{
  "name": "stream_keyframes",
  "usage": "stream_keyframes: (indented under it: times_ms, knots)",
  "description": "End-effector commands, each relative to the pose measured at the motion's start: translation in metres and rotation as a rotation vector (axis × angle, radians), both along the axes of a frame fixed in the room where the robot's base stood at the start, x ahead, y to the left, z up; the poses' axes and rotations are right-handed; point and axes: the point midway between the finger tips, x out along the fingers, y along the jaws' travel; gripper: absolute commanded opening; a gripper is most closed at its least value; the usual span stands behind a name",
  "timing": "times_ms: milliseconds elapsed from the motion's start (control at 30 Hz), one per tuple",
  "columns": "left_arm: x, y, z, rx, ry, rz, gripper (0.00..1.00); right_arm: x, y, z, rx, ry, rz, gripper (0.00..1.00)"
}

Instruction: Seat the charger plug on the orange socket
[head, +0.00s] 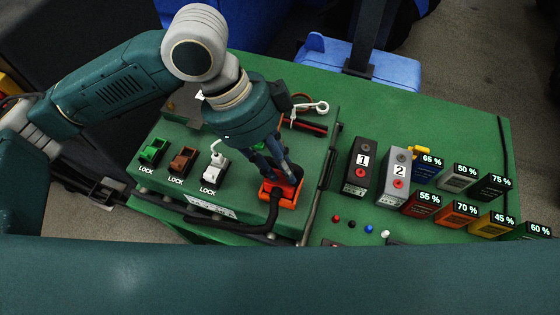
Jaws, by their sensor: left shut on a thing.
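The orange socket (291,202) sits near the right end of the raised green panel, behind the panel's front edge. The charger plug (273,197) is dark, with a thick black cable running down from it and then left. My left gripper (284,178) comes from above and is shut on the plug at the orange socket. The gripper's fingers hide much of the plug, so I cannot tell how deep it sits. My right gripper is not in view.
Left of it on the panel are green (153,151), brown (182,160) and white (215,166) sockets with "LOCK" labels. Boxes 1 (361,166) and 2 (396,176) stand to the right, beside several percent-marked blocks. Small coloured balls lie in front.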

Motion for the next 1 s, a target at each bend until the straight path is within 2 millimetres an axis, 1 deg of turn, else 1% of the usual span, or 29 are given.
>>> stream_keyframes:
  times_ms: [800, 833, 900, 933, 1000]
  knots:
    - [0.0, 0.0, -0.016, -0.001, -0.001, 0.0, 0.0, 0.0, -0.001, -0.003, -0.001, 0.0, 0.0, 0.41]
    - [0.0, 0.0, -0.015, -0.001, -0.001, 0.0, 0.26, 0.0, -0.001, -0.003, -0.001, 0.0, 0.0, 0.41]
    - [0.0, 0.0, -0.015, -0.001, -0.001, 0.0, 0.4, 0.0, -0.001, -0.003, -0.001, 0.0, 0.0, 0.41]
    - [0.0, 0.0, -0.015, -0.001, -0.001, 0.0, 0.44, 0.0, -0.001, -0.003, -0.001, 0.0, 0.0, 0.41]
    - [0.0, 0.0, -0.015, -0.001, -0.001, 0.0, 0.44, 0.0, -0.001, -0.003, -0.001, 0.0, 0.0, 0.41]
